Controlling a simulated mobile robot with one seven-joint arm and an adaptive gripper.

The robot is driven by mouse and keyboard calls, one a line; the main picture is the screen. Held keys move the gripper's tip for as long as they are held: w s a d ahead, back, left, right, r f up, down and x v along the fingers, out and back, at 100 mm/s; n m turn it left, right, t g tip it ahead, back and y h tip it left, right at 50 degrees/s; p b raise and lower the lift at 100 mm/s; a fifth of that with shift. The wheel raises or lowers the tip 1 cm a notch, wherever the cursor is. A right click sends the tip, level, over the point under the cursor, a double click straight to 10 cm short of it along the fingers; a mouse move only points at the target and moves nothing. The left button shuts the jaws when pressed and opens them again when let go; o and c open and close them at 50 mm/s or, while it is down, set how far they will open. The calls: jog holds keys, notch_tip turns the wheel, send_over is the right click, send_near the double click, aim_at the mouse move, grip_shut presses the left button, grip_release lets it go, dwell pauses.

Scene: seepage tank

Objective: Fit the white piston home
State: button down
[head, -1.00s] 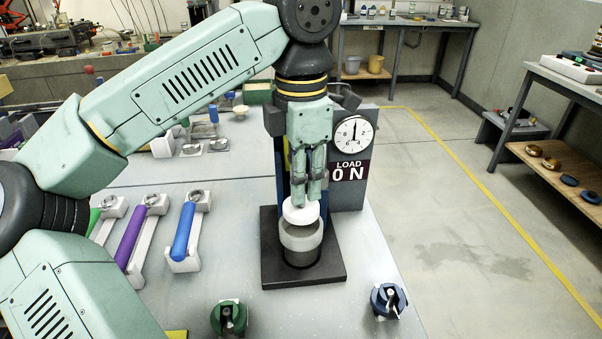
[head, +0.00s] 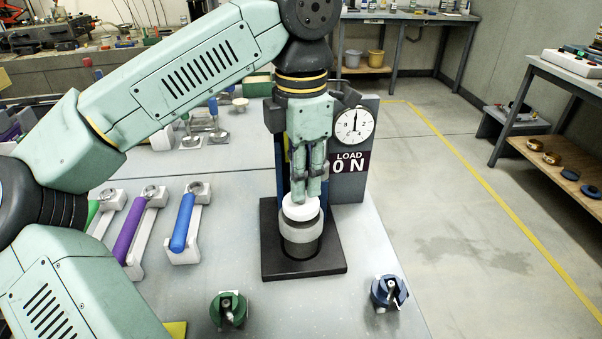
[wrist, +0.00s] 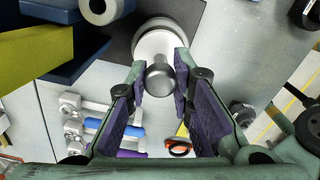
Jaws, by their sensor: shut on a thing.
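The white piston (head: 301,208) is a short white disc. It sits upright at the top of a pale ring (head: 301,231) on a dark cylinder (head: 300,249), which stands on a black base plate (head: 330,262). My gripper (head: 306,192) is right above the piston, pointing down, shut on its stem. In the wrist view the grey knob of the stem (wrist: 160,80) is between my fingertips, and the white disc (wrist: 145,44) shows behind it. The disc overlaps the ring in the head view; I cannot tell how far it is inside.
A grey panel with a dial (head: 354,127) and a LOAD ON sign stands close behind my gripper at right. A blue-handled tool (head: 183,222) and a purple-handled one (head: 130,228) lie at left. A green clamp (head: 229,308) and a blue clamp (head: 388,292) are in front.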

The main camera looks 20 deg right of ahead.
jog(key=shift+f+b, duration=1.55)
jog(key=shift+f, duration=0.45)
jog(key=c, duration=1.3)
grip_release()
notch_tip(320, 180, up, 12)
jog(key=shift+r, duration=0.1)
